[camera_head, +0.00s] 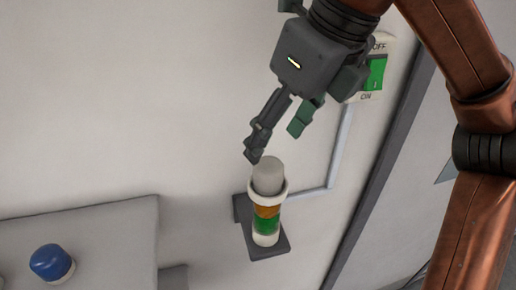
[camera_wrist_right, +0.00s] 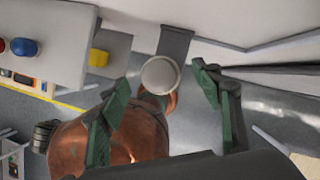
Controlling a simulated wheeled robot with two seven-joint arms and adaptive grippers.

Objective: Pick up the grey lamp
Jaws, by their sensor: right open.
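The grey lamp (camera_head: 267,175) is the top piece of an upright stack, above an orange and a green section in a white holder. The stack stands on a dark bracket (camera_head: 270,247) at the wall. In the right wrist view the lamp (camera_wrist_right: 160,75) shows from above as a pale round top. My right gripper (camera_head: 277,142) is open, just above the lamp and apart from it. In the right wrist view its green-padded fingers (camera_wrist_right: 163,95) stand to the left and right of the lamp top. My left gripper is not in view.
A green ON/OFF switch (camera_head: 375,73) is on the wall behind my right gripper, with a conduit (camera_head: 339,150) running down from it. A grey box (camera_head: 110,232) with a blue button (camera_head: 51,262) is at lower left. A yellow block (camera_wrist_right: 98,57) shows left of the lamp.

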